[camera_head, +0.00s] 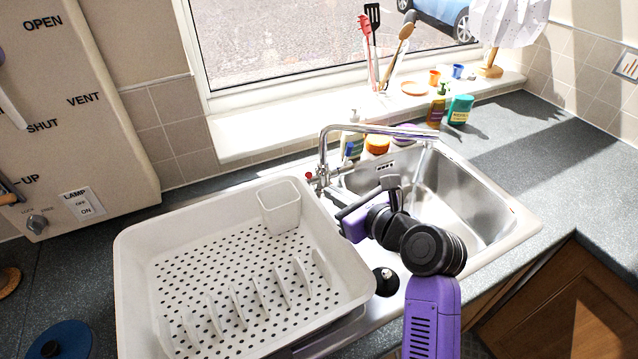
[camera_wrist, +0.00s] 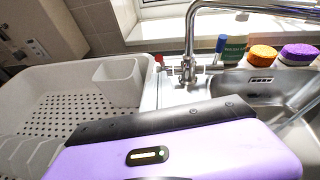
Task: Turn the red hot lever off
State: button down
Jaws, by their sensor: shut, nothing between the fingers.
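The red hot lever (camera_head: 309,176) is a small red-tipped handle on the left side of the chrome tap (camera_head: 322,165). In the wrist view the red tip (camera_wrist: 158,58) stands left of the tap body (camera_wrist: 187,68). A pale stream of water (camera_head: 418,163) falls from the spout into the sink. My gripper (camera_head: 342,214) is shut and empty, in front of the tap and apart from the lever, between the drying rack and the basin. In the wrist view my purple and black hand fills the bottom and its fingertips are hidden.
A white drying rack (camera_head: 132,262) with an empty cutlery cup (camera_head: 280,207) stands to the left, close to my gripper. The steel sink (camera_head: 470,200) lies to the right. Bottles and an orange sponge (camera_head: 377,144) stand behind the tap. The right counter is mostly clear.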

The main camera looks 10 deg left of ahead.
jog(key=x, duration=0.6)
jog(key=shift+w, duration=0.15)
